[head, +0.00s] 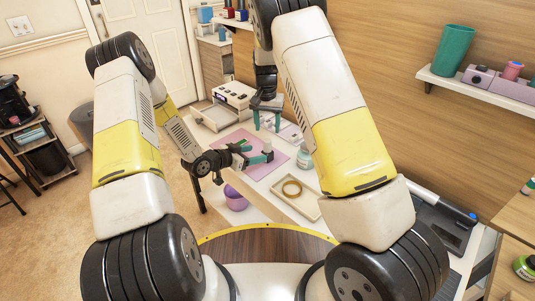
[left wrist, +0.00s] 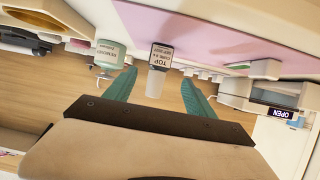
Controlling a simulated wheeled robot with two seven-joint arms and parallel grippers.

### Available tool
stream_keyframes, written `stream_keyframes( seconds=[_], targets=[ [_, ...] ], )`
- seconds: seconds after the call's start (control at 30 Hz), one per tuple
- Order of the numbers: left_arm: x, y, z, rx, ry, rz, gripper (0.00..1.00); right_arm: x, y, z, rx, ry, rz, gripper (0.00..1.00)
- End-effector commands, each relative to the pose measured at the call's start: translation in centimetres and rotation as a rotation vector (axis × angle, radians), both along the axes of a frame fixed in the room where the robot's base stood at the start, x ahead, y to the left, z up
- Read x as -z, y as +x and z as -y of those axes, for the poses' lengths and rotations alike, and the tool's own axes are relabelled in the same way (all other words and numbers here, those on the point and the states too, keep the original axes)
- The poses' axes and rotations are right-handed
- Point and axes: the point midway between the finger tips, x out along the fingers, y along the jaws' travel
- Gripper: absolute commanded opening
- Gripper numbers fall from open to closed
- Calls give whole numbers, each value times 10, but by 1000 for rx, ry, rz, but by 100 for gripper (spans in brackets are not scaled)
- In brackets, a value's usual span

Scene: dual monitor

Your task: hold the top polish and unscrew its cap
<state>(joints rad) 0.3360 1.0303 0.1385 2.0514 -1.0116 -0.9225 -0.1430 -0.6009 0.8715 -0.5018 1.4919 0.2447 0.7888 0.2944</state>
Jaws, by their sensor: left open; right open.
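The top polish (left wrist: 160,56) is a small bottle labelled "TOP" with a pale cap (left wrist: 155,83). It appears upside down in the left wrist view and stands at the pink mat. In the head view its pale cap (head: 268,147) shows beside my left gripper (head: 255,153). That gripper is open. Its teal fingers lie on either side of the cap in the left wrist view, with gaps on both sides and no visible contact. My right gripper (head: 267,121) is open and empty, pointing down above and behind the bottle.
A remover jar (head: 306,156) stands right of the bottle, at the mat's edge. A tray (head: 303,211) holding a ring-shaped roll (head: 292,188) is in front. A purple bowl (head: 236,199) is at the table's near left. A white drawer unit (head: 233,94) stands behind the pink mat (head: 233,138).

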Motion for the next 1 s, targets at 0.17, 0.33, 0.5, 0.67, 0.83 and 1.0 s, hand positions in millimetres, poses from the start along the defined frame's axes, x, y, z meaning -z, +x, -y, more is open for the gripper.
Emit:
stream_keyframes(
  seconds=[0.17, 0.33, 0.5, 0.67, 0.83, 1.0],
  targets=[
    [8, 7, 12, 7, -12, 5, 64, 3, 2, -2, -1, -5, 0, 55],
    [18, 24, 30, 8, -12, 4, 64, 3, 1, -2, -2, -4, 0, 55],
    [27, 38, 45, 5, -11, 3, 64, 3, 1, -1, -2, -4, 0, 55],
    [31, 46, 53, 4, -11, 3, 64, 3, 1, -1, -2, -4, -1, 55],
    [32, 48, 54, 4, -10, 3, 64, 3, 1, -1, -2, -4, -1, 55],
    [32, 48, 54, 4, -10, 3, 58, 3, 1, -1, -2, -4, -1, 55]
  ],
)
